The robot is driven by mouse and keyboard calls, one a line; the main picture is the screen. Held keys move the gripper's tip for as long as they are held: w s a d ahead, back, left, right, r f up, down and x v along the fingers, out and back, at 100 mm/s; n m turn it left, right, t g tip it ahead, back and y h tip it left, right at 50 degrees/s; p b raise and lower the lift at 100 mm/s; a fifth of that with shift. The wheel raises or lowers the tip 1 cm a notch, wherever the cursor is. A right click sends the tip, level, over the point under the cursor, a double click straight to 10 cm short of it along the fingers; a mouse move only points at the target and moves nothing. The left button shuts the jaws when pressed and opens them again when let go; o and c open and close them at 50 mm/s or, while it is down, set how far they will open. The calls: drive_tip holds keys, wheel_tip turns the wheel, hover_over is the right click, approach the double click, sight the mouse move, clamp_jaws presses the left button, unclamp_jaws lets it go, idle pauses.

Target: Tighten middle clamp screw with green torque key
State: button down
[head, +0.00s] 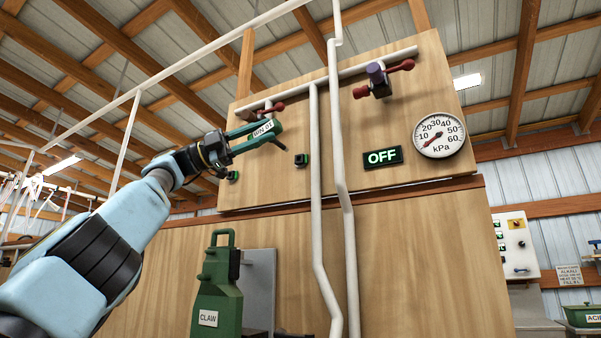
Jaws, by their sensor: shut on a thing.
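My gripper (218,152) is raised at the upper left of the wooden panel and is shut on the green torque key (280,126). The key has a white label with upside-down text that seems to read "10 NM". Its far end lies near a red-handled fitting (272,109) on the panel; I cannot tell whether they touch. Another red-handled fitting (404,66) with a purple part sits at the upper right. Two small dark fittings with green faces show lower down, one (301,160) right of the key and one (233,176) below my gripper. I cannot tell which is the middle clamp screw.
White pipes (315,190) run down the panel (430,80) just right of the key. A lit OFF sign (383,158) and a kPa gauge (440,134) reading low are at the right. A green machine labelled CLAW (215,295) stands below. Open air lies left of the panel.

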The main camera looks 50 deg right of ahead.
drive_tip(key=shift+g+b, duration=0.3)
drive_tip(key=shift+b, duration=0.05)
drive_tip(key=shift+f+n+h+b, duration=0.3)
drive_tip(key=shift+h+b, duration=0.2)
drive_tip(key=shift+b, duration=0.35)
drive_tip(key=n+g+h+b, duration=0.1)
drive_tip(key=b, duration=0.3)
drive_tip(key=shift+h, duration=0.3)
drive_tip(key=n+h+b, duration=0.2)
drive_tip(key=b, duration=0.2)
drive_tip(key=shift+s+n+g+h+b, duration=0.1)
drive_tip(key=shift+n+g+h+b, duration=0.2)
drive_tip(key=shift+h, duration=0.1)
drive_tip(key=shift+r+n+h+b, duration=0.1)
drive_tip(key=shift+n+h+b, duration=0.4)
drive_tip(key=shift+h+b, duration=0.15)
drive_tip(key=shift+r+h, duration=0.1)
drive_tip(key=shift+h, duration=0.15)
